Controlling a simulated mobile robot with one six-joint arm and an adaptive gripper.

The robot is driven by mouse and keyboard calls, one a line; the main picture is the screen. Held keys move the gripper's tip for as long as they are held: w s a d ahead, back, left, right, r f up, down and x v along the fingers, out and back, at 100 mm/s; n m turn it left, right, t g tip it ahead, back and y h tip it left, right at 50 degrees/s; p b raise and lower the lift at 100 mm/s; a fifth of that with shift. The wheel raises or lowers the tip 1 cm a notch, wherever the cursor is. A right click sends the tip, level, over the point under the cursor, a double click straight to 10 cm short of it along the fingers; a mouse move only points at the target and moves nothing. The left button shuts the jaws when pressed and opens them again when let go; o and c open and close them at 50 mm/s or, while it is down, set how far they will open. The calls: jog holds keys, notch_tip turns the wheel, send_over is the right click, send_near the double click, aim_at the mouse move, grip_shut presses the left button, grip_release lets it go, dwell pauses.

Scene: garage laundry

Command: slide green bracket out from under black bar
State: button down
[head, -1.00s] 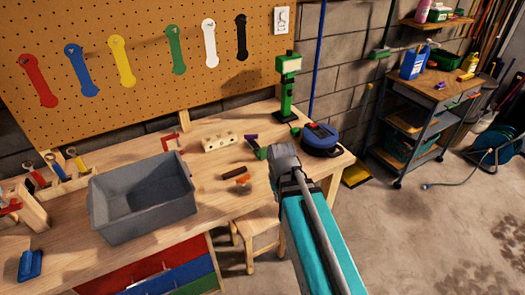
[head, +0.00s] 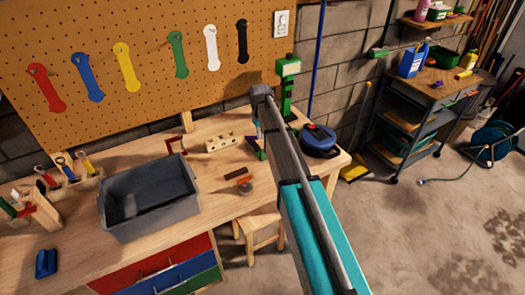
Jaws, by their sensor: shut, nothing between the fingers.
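A small green piece (head: 254,147), which looks like the green bracket, lies on the workbench right of the pale holed block, partly hidden by my arm. A small purple piece lies close to it. A dark bar (head: 236,173), brown-black, lies nearer the front of the bench beside an orange piece (head: 245,181). I cannot tell whether it is the black bar, and no bar is clearly seen over the green piece. My arm reaches across the right of the bench, and my gripper is hidden behind it. A small grey round shape (head: 247,189) by the orange piece is unclear.
A grey bin (head: 150,200) stands on the bench at left. The holed block (head: 224,142), a red bracket (head: 176,145), a blue round case (head: 318,140) and a green post (head: 287,90) stand around the work area. A stool (head: 258,225) is below the front edge.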

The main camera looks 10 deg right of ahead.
aim_at(261, 152)
jog(key=shift+f, duration=0.25)
notch_tip(261, 152, down, 10)
jog(key=b, duration=1)
jog(key=shift+r, duration=0.25)
dwell(0.6)
jog(key=s+d, duration=0.1)
jog(key=s, duration=0.2)
jog(key=s+d, duration=0.1)
jog(key=s, duration=0.2)
jog(key=s+d, duration=0.1)
jog(key=s, duration=0.2)
jog(key=shift+r, duration=0.15)
notch_tip(261, 152, up, 10)
jog(key=p, duration=1)
